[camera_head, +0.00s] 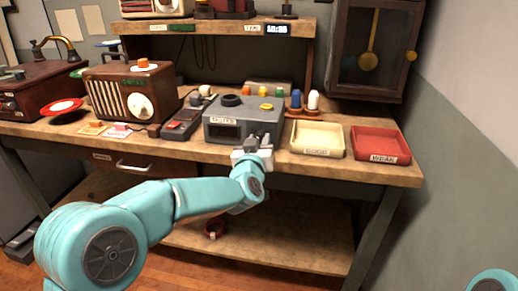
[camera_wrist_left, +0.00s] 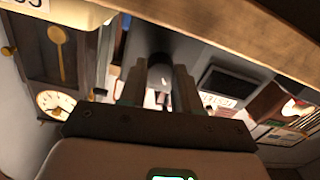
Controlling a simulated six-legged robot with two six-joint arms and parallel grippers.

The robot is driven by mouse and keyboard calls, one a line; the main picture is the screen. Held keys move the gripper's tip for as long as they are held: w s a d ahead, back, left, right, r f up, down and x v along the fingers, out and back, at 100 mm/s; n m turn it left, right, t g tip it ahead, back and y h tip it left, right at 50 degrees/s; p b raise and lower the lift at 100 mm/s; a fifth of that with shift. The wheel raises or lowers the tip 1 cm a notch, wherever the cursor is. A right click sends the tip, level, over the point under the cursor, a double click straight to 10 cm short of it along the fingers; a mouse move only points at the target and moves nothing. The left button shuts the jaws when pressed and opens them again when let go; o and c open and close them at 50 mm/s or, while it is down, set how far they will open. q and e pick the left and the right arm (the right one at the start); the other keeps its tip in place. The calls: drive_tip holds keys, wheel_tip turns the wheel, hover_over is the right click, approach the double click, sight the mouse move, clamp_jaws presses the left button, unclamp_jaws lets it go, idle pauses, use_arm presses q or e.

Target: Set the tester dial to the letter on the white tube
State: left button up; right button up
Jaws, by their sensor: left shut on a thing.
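The tester (camera_head: 230,122) is a grey box with a dark window on the bench. Its front also shows in the left wrist view (camera_wrist_left: 222,82), turned over. My left gripper (camera_head: 259,141) is at the tester's front right. In the left wrist view its fingers (camera_wrist_left: 160,82) are shut on a dark grey dial (camera_wrist_left: 160,76) with a small white mark. The dial's letters cannot be read. The white tube (camera_head: 313,100) stands upright in a wooden holder behind the tester's right side; its letter is too small to read. My right gripper is out of view.
A cream tray (camera_head: 318,153) and a red tray (camera_head: 381,159) labelled WEAK lie right of the tester. A meter (camera_head: 182,124) and a radio (camera_head: 130,92) stand left. A clock (camera_head: 371,50) hangs above the trays.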

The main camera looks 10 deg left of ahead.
use_arm(q)
drive_tip(key=shift+n+b, duration=0.85)
drive_tip(key=shift+n, duration=0.75)
drive_tip(key=o, duration=1.1)
drive_tip(key=shift+c, duration=0.2)
drive_tip(key=s, duration=1.6)
drive_tip(key=shift+s+d+r, duration=0.2)
drive_tip(key=shift+r, duration=0.15)
drive_tip(key=shift+a, duration=0.1)
